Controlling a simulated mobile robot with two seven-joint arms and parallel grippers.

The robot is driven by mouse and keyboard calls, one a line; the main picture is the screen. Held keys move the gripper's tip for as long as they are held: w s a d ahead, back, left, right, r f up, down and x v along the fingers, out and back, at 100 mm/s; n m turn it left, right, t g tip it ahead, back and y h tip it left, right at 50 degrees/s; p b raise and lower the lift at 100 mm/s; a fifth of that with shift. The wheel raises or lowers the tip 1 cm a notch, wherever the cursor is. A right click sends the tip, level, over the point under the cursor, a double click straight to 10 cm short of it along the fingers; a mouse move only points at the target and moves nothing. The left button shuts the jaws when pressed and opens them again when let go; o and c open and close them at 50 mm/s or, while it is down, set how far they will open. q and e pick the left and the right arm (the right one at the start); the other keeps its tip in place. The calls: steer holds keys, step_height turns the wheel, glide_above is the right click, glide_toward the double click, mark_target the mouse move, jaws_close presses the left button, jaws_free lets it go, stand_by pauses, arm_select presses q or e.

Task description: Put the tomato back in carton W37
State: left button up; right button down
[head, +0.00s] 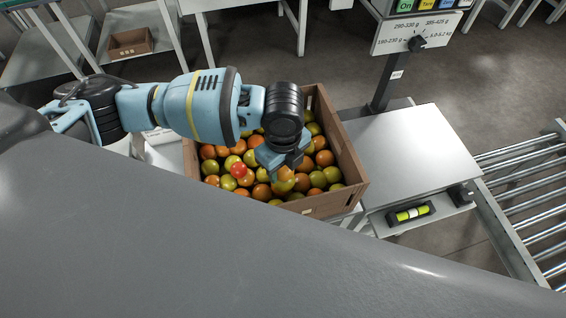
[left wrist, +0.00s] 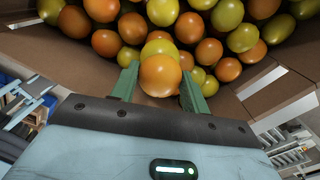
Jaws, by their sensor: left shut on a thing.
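A brown carton (head: 345,151) full of orange, yellow-green and a few redder tomatoes stands at the middle of the head view; I cannot read a W37 mark on it. Its wall (left wrist: 268,98) also shows in the left wrist view. My left gripper (head: 284,172) points down over the carton's near part. In the left wrist view its green fingers (left wrist: 160,86) are shut on an orange tomato (left wrist: 160,76). Other tomatoes lie just beyond it; I cannot tell whether the held one touches them. My right gripper is not in view.
A scale with a bare pale platform (head: 410,155) and a post with a weight-range sign (head: 418,30) stands right of the carton. A roller conveyor (head: 525,190) runs at the far right. A small brown box (head: 130,42) sits on a rack at the back left.

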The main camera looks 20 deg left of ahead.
arm_select(q)
steer(key=o, duration=0.7)
steer(key=shift+f, duration=0.1)
steer(key=shift+r, duration=0.55)
steer(key=shift+r+p, duration=0.6)
steer(key=shift+r, duration=5.35)
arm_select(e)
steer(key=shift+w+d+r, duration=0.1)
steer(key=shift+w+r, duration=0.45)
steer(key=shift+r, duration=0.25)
